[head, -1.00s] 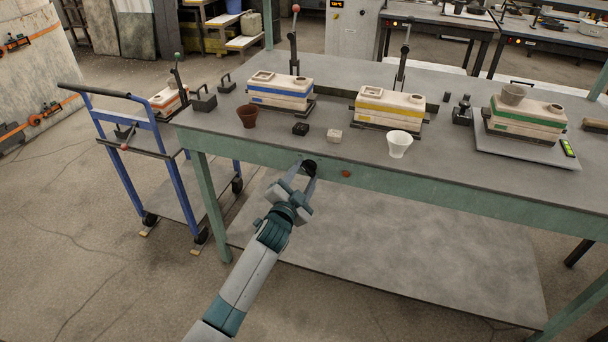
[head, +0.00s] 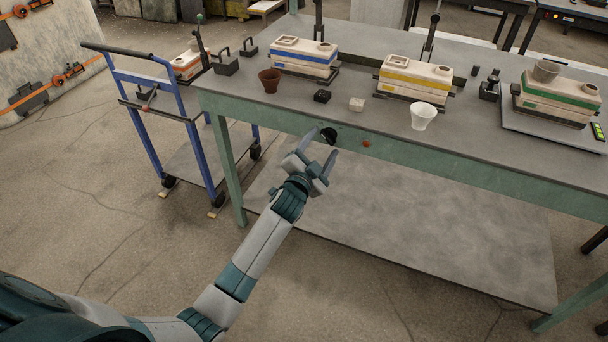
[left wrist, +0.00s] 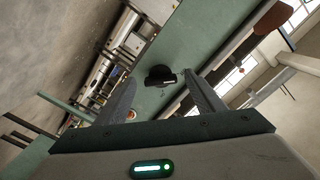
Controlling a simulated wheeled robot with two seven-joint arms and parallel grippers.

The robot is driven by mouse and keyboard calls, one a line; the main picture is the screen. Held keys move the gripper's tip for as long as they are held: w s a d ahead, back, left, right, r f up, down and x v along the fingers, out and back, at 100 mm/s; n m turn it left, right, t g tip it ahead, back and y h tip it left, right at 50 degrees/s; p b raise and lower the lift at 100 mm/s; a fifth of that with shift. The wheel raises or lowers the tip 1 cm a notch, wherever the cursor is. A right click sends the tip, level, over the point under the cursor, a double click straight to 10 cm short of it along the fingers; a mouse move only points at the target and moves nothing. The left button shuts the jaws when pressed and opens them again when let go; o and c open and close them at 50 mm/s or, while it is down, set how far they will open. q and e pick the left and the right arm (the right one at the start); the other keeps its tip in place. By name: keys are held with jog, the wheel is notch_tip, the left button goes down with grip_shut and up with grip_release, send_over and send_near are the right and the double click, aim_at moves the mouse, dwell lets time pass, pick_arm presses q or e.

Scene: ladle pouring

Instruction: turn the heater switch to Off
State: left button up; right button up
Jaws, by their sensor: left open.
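The heater switch is a black round knob (head: 328,135) on the green front edge of the workbench. In the left wrist view the black knob (left wrist: 160,76) shows a raised grip bar; its Off marking cannot be read. My left gripper (head: 322,147) is open in front of the knob, one finger to each side. In the left wrist view the open fingers (left wrist: 159,83) frame the knob, which appears just beyond the tips with nothing held. I cannot tell whether a finger touches it. My right gripper is not in view.
A small red button (head: 366,144) sits on the bench edge right of the knob. On the bench (head: 450,145) stand a brown cup (head: 270,80), a white cup (head: 421,117) and several striped moulds. A blue cart (head: 180,95) stands left. The floor in front is clear.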

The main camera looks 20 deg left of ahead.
pick_arm(q)
jog(key=s, duration=1.6)
jog(key=shift+a+b, duration=0.3)
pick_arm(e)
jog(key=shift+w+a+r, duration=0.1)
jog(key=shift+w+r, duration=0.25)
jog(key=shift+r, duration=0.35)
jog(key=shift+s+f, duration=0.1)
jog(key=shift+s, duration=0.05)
pick_arm(q)
jog(key=s+d+f+n+g+p, duration=0.1)
jog(key=s+f+n+g, duration=0.15)
jog(key=s+f, duration=0.75)
jog(key=s+d+f+n+g+p, duration=0.15)
jog(key=f+g, duration=0.25)
jog(key=f, duration=1.4)
jog(key=s+d+f+n+g+p, duration=0.1)
jog(key=s+f+g, duration=0.5)
jog(key=s+f, duration=1.1)
jog(key=s+n+p, duration=0.1)
jog(key=s+n, duration=0.1)
jog(key=s, duration=0.2)
jog(key=shift+d+f+h, duration=0.25)
jog(key=shift+h, duration=0.05)
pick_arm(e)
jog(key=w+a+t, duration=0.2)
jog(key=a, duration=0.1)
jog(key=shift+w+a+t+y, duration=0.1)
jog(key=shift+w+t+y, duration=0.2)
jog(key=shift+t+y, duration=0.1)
